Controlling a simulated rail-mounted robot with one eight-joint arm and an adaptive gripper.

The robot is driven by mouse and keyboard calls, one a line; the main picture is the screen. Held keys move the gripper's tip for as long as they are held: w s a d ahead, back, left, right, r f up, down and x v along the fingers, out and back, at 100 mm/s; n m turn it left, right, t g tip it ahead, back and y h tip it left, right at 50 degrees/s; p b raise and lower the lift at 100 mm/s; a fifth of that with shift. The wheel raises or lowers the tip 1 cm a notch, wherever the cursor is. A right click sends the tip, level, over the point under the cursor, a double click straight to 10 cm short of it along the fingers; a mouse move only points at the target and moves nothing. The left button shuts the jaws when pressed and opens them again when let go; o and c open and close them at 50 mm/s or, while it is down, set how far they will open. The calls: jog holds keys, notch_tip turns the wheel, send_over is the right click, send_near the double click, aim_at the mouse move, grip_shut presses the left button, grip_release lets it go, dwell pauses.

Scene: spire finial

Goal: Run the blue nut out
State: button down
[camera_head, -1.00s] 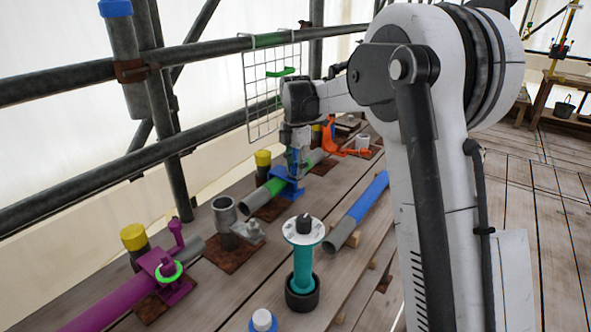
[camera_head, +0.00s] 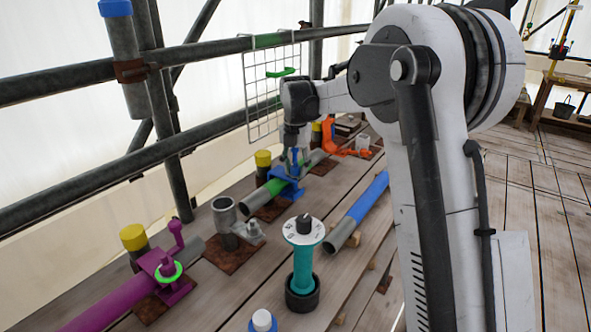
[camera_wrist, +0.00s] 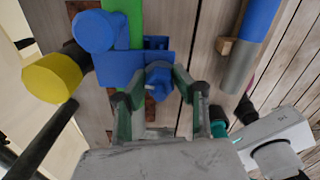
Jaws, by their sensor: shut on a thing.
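My gripper (camera_head: 296,162) points down over the blue clamp (camera_head: 287,186), which sits around a green-banded pipe on the deck. In the wrist view, my gripper (camera_wrist: 165,98) has one finger on each side of the blue nut (camera_wrist: 158,80) and is shut on it. The nut stands at the clamp's (camera_wrist: 122,72) right side in that view. A blue round-ended part (camera_wrist: 95,30) of the clamp rises at its upper left. The green band (camera_wrist: 125,12) runs up from the clamp. In the head view the nut is too small and covered to make out.
A yellow-capped post (camera_head: 263,160) stands close left of the clamp. A wire grid (camera_head: 272,90) hangs from the rail behind. A blue-banded pipe (camera_head: 360,208) lies to the right, a teal spool (camera_head: 303,255) stands in front. An orange clamp (camera_head: 330,138) is beyond.

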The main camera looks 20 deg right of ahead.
dwell(0.3)
jog(key=c, duration=1.4)
grip_release()
notch_tip(320, 180, up, 12)
jog(key=shift+r, duration=0.1)
